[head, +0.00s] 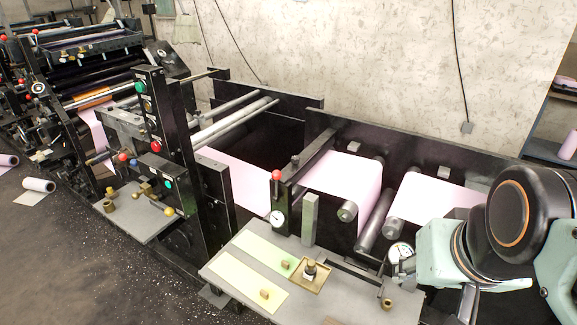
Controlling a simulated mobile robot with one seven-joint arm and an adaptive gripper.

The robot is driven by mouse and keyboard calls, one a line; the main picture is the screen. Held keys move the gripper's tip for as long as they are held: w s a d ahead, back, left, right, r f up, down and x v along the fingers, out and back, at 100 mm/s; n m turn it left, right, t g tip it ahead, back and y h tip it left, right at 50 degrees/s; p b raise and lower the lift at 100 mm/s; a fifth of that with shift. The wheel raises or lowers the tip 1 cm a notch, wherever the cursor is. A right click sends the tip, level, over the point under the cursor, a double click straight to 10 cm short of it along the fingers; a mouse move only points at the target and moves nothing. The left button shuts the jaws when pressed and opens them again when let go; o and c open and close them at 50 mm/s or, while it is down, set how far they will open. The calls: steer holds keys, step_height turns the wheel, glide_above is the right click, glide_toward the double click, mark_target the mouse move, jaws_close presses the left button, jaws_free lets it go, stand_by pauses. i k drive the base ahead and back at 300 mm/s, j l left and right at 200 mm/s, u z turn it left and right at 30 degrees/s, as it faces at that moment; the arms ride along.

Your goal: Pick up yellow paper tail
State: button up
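A pale yellow paper strip (240,284), which looks like the yellow paper tail, lies flat on the grey table (350,308) at the front of the machine in the head view. A small brass-coloured piece (264,294) sits on it near its right end. A pale green strip (262,252) lies just behind it, with a similar small piece (287,264) on it. My arm shows at the right edge, to the right of the table and well apart from the strips. I cannot make out my gripper's fingers in this view.
A grey upright post (310,219) and a red-topped lever (276,190) rise behind the table. Pink web (345,178) runs over rollers.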

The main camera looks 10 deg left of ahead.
mark_target(264, 292)
steer(key=u, duration=1.2)
